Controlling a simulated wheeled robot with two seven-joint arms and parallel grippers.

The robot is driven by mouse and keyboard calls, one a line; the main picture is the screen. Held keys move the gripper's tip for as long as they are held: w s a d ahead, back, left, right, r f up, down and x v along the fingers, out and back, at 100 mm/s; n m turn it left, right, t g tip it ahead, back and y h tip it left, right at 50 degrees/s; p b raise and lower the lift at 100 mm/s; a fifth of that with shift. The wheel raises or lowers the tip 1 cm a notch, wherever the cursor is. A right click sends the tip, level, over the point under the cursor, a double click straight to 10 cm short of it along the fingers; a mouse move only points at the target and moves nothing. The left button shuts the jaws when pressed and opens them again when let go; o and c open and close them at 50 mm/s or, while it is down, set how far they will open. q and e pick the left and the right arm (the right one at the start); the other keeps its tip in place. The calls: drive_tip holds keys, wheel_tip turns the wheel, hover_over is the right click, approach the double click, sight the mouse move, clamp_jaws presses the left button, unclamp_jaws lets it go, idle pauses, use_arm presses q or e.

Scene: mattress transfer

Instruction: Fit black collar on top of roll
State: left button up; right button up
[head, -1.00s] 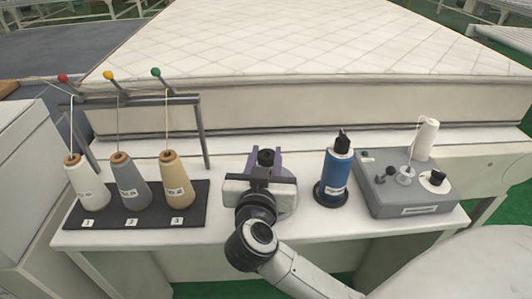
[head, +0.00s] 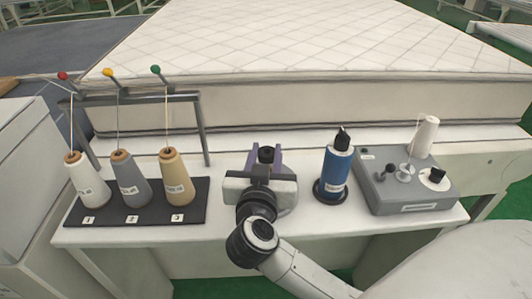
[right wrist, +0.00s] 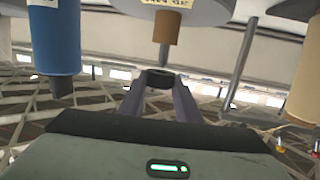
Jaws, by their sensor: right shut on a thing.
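My right gripper (head: 265,160) has purple fingers and is shut on a small black collar (head: 266,153), held above the middle of the white table. In the right wrist view the collar (right wrist: 160,78) sits between the fingertips. The blue roll (head: 336,172) stands upright on a black round base to the right of the gripper, apart from it. A black spindle tip (head: 342,137) sticks up from its top. The right wrist view is upside down and shows the blue roll (right wrist: 55,40) at upper left. My left gripper is not in view.
Three thread cones, white (head: 85,185), grey (head: 130,185) and tan (head: 177,182), stand on a dark mat at left beneath a metal rack (head: 200,130). A grey device (head: 405,190) with a white spool is at right. A mattress (head: 300,50) lies behind.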

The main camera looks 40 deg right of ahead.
drive_tip(key=shift+f, duration=1.8)
drive_tip(key=o, duration=1.1)
drive_tip(key=shift+o, duration=0.2)
wheel_tip(320, 180, up, 10)
